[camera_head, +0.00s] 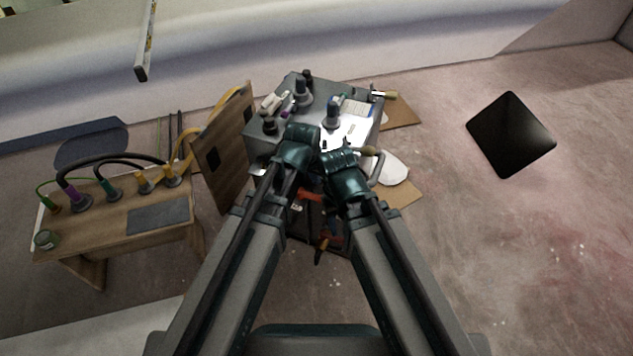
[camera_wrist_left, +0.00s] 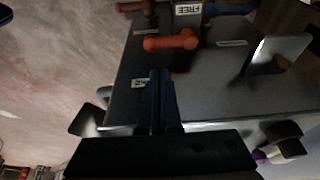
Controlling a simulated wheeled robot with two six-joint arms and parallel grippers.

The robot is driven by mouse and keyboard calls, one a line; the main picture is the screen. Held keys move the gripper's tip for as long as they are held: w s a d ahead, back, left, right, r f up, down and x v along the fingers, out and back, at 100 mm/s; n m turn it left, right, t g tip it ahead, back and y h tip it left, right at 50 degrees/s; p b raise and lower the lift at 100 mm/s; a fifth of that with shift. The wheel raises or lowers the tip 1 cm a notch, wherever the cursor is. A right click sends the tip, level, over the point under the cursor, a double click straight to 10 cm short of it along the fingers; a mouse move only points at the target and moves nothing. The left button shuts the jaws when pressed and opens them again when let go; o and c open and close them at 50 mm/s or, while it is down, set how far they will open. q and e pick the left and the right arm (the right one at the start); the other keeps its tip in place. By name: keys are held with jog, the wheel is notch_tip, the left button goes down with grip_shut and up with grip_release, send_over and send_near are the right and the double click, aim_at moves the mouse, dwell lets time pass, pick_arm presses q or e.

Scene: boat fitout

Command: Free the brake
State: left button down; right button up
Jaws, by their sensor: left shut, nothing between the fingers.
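An orange-red handle (camera_wrist_left: 172,42), probably the brake's, sticks out from a grey panel in the left wrist view. A white label reading FREE (camera_wrist_left: 188,8) is above it, near the top edge. My left gripper (camera_wrist_left: 160,75) is shut and empty. Its fingertips appear just below the handle in the picture; I cannot tell whether they touch it. In the head view an orange-red part (camera_head: 307,194) shows between my two arms, low on the grey cabinet. My right arm reaches to the cabinet's front, but its gripper jaws are hidden.
The grey cabinet (camera_head: 287,84) carries knobs, papers and small parts on top. A wooden bench (camera_head: 80,238) with cables stands left, beside an upright wooden board (camera_head: 228,150). A black square (camera_head: 510,135) is at right. Floor at right is mostly clear.

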aim_at(318, 196)
pick_arm(q)
jog(key=b+x, duration=0.8)
jog(key=x, duration=0.1)
jog(key=shift+f, duration=0.25)
jog(key=shift+s+m, duration=0.25)
jog(key=shift+m, duration=0.25)
jog(key=m, duration=0.1)
jog(key=s+m+h, duration=0.1)
jog(key=m, duration=0.1)
jog(key=shift+s+a+g, duration=0.25)
jog(key=shift+a+g, duration=0.05)
jog(key=shift+g, duration=0.1)
jog(key=s+a+m+g, duration=0.1)
jog(key=m, duration=0.3)
jog(key=s+a+m+g, duration=0.1)
jog(key=m, duration=0.2)
jog(key=s+a+m+g+h, duration=0.1)
jog(key=a+m, duration=0.1)
jog(key=m, duration=0.2)
jog(key=shift+a+r+m, duration=0.1)
jog(key=shift+m, duration=0.2)
jog(key=shift+s+a, duration=0.1)
jog(key=shift+a, duration=0.3)
jog(key=shift+a, duration=0.3)
